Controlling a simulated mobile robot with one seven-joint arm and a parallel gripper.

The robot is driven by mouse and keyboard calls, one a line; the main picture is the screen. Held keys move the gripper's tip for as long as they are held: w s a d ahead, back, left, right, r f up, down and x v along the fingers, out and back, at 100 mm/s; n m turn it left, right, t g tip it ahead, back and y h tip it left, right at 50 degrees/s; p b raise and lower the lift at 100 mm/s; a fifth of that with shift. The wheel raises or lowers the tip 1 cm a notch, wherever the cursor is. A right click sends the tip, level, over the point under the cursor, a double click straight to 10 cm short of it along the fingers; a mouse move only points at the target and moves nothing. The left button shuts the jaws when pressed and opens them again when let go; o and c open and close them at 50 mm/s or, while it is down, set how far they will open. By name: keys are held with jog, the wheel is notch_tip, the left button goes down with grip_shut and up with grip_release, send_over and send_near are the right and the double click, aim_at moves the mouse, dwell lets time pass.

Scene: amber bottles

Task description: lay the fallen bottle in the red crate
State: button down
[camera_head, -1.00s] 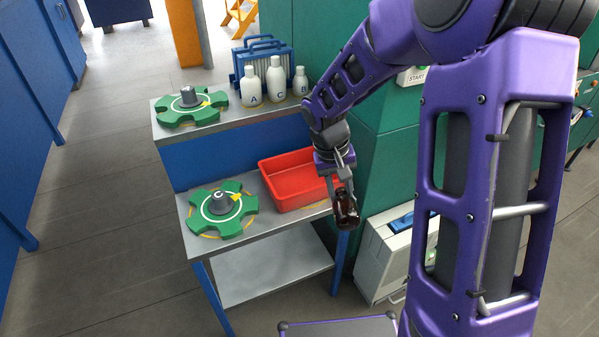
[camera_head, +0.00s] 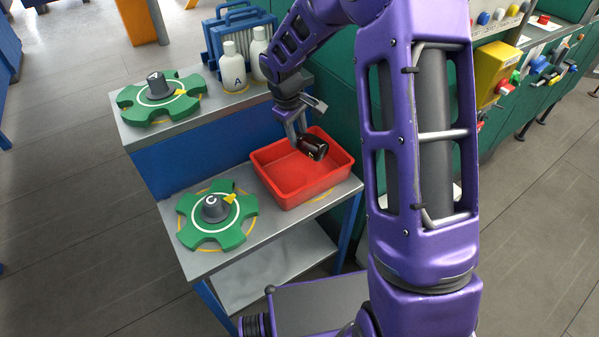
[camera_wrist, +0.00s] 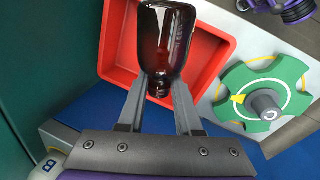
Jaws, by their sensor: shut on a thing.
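The amber bottle (camera_head: 313,148) is dark brown and glossy. My gripper (camera_head: 297,142) is shut on it and holds it over the red crate (camera_head: 277,186). In the head view the bottle lies tilted, pointing right, within the crate's outline near its back. In the wrist view the bottle (camera_wrist: 168,40) sits between the two grey fingers of my gripper (camera_wrist: 160,88), with the red crate (camera_wrist: 222,45) behind it. I cannot tell whether the bottle touches the crate floor. No other thing shows inside the crate.
The crate stands on the lower grey shelf (camera_head: 272,232). A green wheel marked C (camera_head: 216,214) is left of it. The upper shelf bears another green wheel (camera_head: 160,97), white bottles (camera_head: 234,68) and a blue rack (camera_head: 213,43). A green wall (camera_head: 340,95) stands behind.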

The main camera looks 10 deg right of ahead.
jog(key=w+f+n+b, duration=0.2)
jog(key=f, duration=0.1)
jog(key=w+a+f+n+b, duration=0.1)
jog(key=w+f+n+b, duration=0.1)
jog(key=f, duration=0.1)
jog(key=w+f+n+y+b, duration=0.1)
jog(key=w+f+b, duration=0.1)
jog(key=w+f, duration=0.1)
jog(key=shift+a+f+n+t, duration=0.25)
jog(key=shift+f+n+t, duration=0.15)
jog(key=shift+f, duration=0.1)
jog(key=c, duration=0.5)
grip_release()
jog(key=shift+r, duration=0.1)
jog(key=p+v, duration=0.2)
jog(key=v, duration=1.5)
jog(key=shift+s+r, duration=0.1)
jog(key=shift+r, duration=0.05)
